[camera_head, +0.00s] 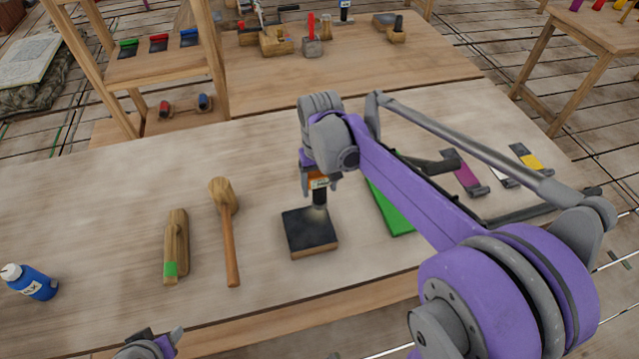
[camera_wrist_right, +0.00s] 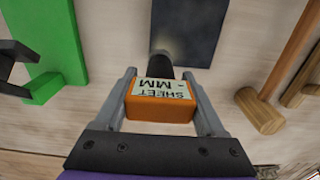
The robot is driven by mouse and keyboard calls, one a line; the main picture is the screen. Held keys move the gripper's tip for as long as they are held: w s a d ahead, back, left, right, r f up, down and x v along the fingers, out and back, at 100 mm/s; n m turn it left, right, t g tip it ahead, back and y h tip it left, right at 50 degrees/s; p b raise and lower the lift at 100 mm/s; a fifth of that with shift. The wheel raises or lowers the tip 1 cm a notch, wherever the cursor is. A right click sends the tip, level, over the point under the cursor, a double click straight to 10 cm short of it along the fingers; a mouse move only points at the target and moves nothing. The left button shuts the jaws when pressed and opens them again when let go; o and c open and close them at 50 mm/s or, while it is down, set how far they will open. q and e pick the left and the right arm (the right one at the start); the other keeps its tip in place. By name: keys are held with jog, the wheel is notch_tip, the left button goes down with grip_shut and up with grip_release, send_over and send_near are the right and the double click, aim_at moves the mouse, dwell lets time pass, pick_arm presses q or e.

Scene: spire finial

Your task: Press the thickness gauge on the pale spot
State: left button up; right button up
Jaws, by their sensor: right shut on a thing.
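The thickness gauge (camera_wrist_right: 160,104) is an orange block with a "SHEET MM" label and a black nose. My right gripper (camera_wrist_right: 165,100) is shut on its sides; the gauge also shows in the head view (camera_head: 318,183). The dark square plate (camera_head: 308,236) lies on the workbench under the gauge. The pale spot (camera_head: 317,212) is a faint light patch near the plate's far edge, right at the nose and partly hidden by it. I cannot tell whether nose and plate touch. My left gripper (camera_head: 155,342) is partly in view at the bottom edge, away from the plate.
A wooden mallet (camera_head: 227,225) and a wooden float-like tool (camera_head: 176,250) lie left of the plate. A green piece (camera_head: 392,208) lies close on its right. A blue bottle (camera_head: 35,283) lies far left. Coloured strips (camera_head: 462,172) lie at the right.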

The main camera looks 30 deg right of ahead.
jog(key=shift+f+b, duration=0.75)
jog(key=shift+f, duration=0.55)
jog(key=shift+s+f, duration=0.1)
dwell(0.8)
jog(key=shift+r+p, duration=1.45)
jog(key=shift+r, duration=1.15)
jog(key=shift+a, duration=0.1)
